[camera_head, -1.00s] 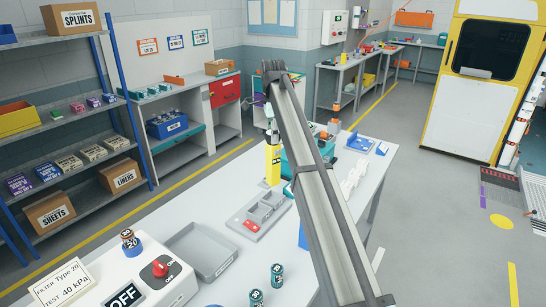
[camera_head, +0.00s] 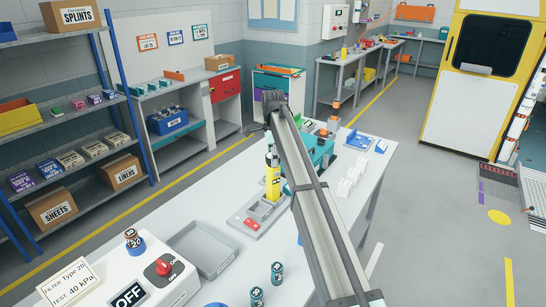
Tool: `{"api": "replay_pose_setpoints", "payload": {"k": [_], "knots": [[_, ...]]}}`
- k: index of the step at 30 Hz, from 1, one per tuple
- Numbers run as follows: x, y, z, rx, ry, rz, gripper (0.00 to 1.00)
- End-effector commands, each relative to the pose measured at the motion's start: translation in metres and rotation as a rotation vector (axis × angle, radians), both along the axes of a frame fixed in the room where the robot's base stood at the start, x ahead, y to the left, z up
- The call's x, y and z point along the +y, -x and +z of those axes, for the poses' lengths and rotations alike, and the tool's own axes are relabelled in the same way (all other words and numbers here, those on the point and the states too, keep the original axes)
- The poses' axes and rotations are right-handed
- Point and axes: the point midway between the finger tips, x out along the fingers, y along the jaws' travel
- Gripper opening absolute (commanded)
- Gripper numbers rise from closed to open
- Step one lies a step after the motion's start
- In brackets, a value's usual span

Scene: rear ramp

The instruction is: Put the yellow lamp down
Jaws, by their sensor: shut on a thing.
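The yellow lamp (camera_head: 272,181) is upright, with a dark label on its side. Its lower end is at the far end of the grey holder (camera_head: 259,213) on the white bench; I cannot tell whether it touches. My gripper (camera_head: 271,151) is shut on the lamp's upper part from above. It is small in the picture and partly hidden by my arm, which crosses the middle of the view.
A grey tray (camera_head: 203,250), a test box with a red knob (camera_head: 163,267) and several small cylinders stand on the near bench (camera_head: 110,230). A teal machine (camera_head: 318,152) and white parts (camera_head: 350,181) are beyond my arm. Shelving (camera_head: 70,141) stands at left.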

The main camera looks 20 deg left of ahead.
Motion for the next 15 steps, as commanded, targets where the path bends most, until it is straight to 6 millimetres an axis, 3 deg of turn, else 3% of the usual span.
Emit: {"api": "replay_pose_setpoints", "payload": {"k": [5, 6, 8, 15], "knots": [[0.0000, 0.0000, -0.0022, 0.000, 0.000, 0.000, 0.00], [0.0000, 0.0000, -0.0033, 0.000, 0.000, 0.000, 0.62], [0.0000, 0.0000, -0.0029, 0.000, 0.000, 0.000, 0.83], [0.0000, 0.0000, -0.0028, 0.000, 0.000, 0.000, 0.84]]}}
